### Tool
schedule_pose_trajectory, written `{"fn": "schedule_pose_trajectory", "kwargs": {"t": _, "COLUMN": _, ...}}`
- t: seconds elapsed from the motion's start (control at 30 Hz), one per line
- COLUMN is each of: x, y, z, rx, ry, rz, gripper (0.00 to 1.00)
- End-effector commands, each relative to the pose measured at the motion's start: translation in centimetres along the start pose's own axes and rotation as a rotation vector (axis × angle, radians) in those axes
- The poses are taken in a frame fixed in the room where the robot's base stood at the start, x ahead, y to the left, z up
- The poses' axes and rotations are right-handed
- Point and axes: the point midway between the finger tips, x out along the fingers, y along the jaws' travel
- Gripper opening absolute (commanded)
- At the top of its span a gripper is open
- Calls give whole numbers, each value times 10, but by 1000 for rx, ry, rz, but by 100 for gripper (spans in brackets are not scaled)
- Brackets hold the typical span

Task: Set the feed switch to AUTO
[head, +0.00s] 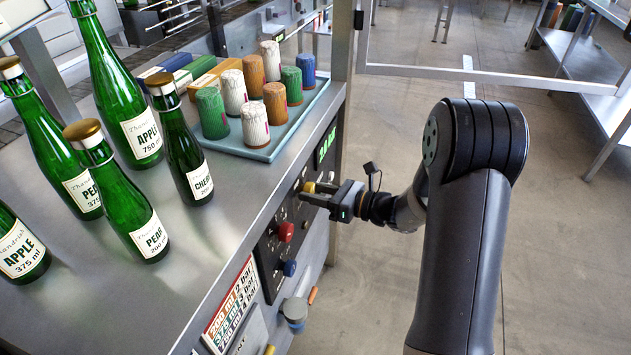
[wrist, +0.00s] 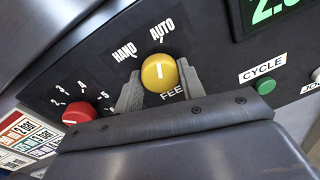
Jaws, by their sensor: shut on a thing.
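The feed switch is a round yellow knob (wrist: 159,73) on the dark control panel, with HAND to its upper left and AUTO above it. Its white mark stands upright in the wrist view and points toward the AUTO label (wrist: 162,31). My gripper (wrist: 160,86) has one finger on each side of the knob and is shut on it. In the head view, my gripper (head: 318,194) reaches the panel from the right, and a bit of the yellow knob (head: 309,187) shows at its fingertips. The FEED label (wrist: 173,95) is partly hidden by a finger.
A red knob (wrist: 78,112) with a number scale is left of the switch. A green CYCLE button (wrist: 264,87) is to the right, below a green display (head: 326,146). A blue knob (head: 289,268) sits lower. Bottles and a capsule tray (head: 262,153) stand on the bench above.

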Motion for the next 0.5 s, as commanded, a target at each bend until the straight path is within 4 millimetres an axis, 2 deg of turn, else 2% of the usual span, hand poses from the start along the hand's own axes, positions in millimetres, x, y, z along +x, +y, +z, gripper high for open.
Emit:
{"fn": "schedule_pose_trajectory", "kwargs": {"t": 0.23, "x": 0, "y": 0, "z": 3, "rx": 154, "ry": 13, "rz": 9, "gripper": 15}}
{"fn": "schedule_pose_trajectory", "kwargs": {"t": 0.5, "x": 0, "y": -1, "z": 1, "rx": 237, "ry": 19, "rz": 15, "gripper": 15}}
